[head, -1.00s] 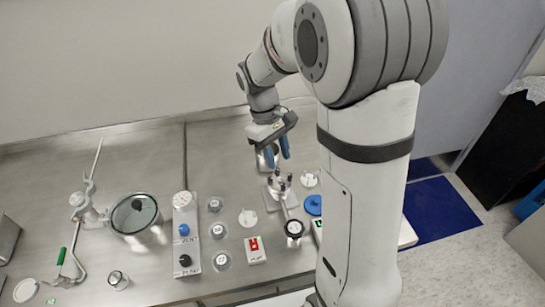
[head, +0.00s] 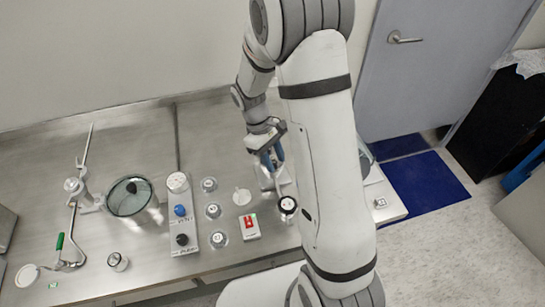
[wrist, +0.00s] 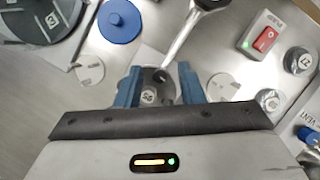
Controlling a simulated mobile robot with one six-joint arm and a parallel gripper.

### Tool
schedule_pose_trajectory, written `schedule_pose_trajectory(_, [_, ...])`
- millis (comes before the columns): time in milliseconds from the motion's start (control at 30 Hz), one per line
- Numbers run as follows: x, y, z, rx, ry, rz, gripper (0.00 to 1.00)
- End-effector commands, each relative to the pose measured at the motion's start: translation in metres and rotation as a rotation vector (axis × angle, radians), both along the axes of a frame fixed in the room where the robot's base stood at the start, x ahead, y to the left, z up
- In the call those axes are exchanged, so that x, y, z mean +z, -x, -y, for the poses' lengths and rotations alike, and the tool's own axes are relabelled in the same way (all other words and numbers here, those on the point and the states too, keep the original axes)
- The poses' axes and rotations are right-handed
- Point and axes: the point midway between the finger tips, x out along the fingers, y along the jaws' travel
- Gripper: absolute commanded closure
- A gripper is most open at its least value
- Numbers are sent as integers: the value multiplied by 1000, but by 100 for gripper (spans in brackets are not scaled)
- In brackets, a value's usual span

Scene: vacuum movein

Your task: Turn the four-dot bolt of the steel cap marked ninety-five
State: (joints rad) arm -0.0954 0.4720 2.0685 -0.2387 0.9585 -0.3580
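The steel cap (wrist: 148,97) with a label that reads as 95, upside down, shows in the wrist view between my fingertips. Dark bolt details (wrist: 161,76) are on its top, but I cannot make out the dot marks. My gripper (wrist: 161,84) has its two blue fingers apart, one on each side of the cap top. I cannot tell whether they touch anything. In the head view my gripper (head: 272,158) points down at the steel stand (head: 265,182), and my fingers and arm hide most of the cap there.
A steel bar (wrist: 185,38) runs away from the cap. A red switch box (wrist: 263,39), blue disc (wrist: 119,21) and white discs (wrist: 224,86) lie around it. In the head view a glass-lidded pot (head: 131,197) and valve panel (head: 182,215) stand left.

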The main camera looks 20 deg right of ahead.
Motion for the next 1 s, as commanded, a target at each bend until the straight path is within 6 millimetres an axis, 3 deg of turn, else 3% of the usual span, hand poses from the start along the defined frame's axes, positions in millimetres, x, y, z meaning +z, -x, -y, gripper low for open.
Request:
schedule_pose_trajectory(167, [0, 0, 0, -1, 0, 0, 65])
schedule_pose_trajectory(600, [0, 0, 0, -2, 0, 1, 100])
schedule_pose_trajectory(700, [0, 0, 1, -2, 0, 1, 100])
schedule_pose_trajectory(733, [0, 0, -8, 1, 0, 1, 100])
schedule_pose_trajectory(1000, [0, 0, 0, -7, -1, 1, 100])
